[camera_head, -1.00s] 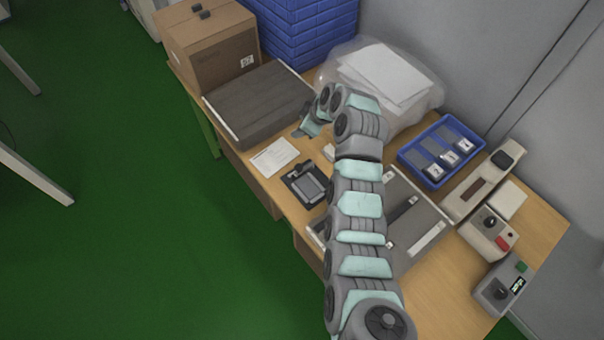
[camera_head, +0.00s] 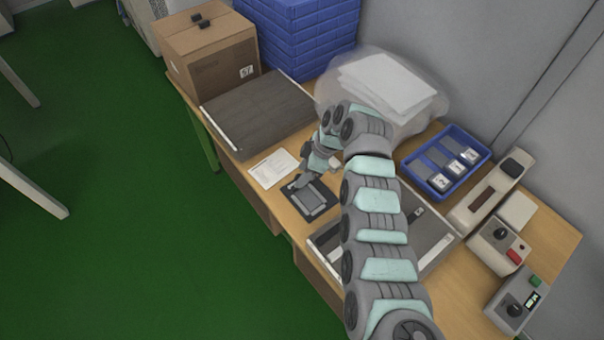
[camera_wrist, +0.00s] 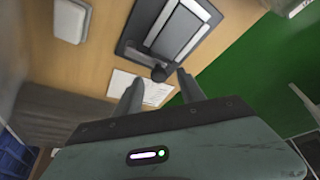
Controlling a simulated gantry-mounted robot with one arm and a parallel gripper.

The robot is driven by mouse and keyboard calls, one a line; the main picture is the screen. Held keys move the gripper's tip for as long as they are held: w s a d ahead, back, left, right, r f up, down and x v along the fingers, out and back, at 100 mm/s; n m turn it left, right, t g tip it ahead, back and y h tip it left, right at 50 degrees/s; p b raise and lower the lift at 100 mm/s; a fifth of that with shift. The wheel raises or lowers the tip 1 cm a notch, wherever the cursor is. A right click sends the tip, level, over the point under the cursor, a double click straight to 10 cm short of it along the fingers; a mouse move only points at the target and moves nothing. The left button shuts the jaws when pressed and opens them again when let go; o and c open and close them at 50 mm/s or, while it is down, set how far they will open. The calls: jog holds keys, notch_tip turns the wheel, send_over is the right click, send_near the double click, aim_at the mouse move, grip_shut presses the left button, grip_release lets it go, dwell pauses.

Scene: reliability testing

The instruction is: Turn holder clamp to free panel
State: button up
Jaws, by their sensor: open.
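The holder (camera_head: 311,197) is a dark flat plate on the table, with a grey panel (camera_head: 312,199) lying in it. In the wrist view the holder (camera_wrist: 133,43) and the panel (camera_wrist: 181,31) show at the top. The clamp (camera_wrist: 158,72) is a dark round knob with a bar at the holder's near end. My gripper (camera_wrist: 160,92) is open, its two fingers pointing toward the clamp, one to each side of it in the picture. Whether they touch it I cannot tell. In the head view my gripper (camera_head: 299,184) is over the holder's upper edge and hides the clamp.
A white paper sheet (camera_head: 273,169) lies beside the holder. A blue tray (camera_head: 462,179) with small devices, a bagged stack of white sheets (camera_head: 380,84) and control boxes (camera_head: 498,245) stand to the right.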

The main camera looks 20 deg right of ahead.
jog(key=shift+w+a+f, duration=0.15)
jog(key=shift+f, duration=0.35)
jog(key=shift+c, duration=0.5)
grip_shut()
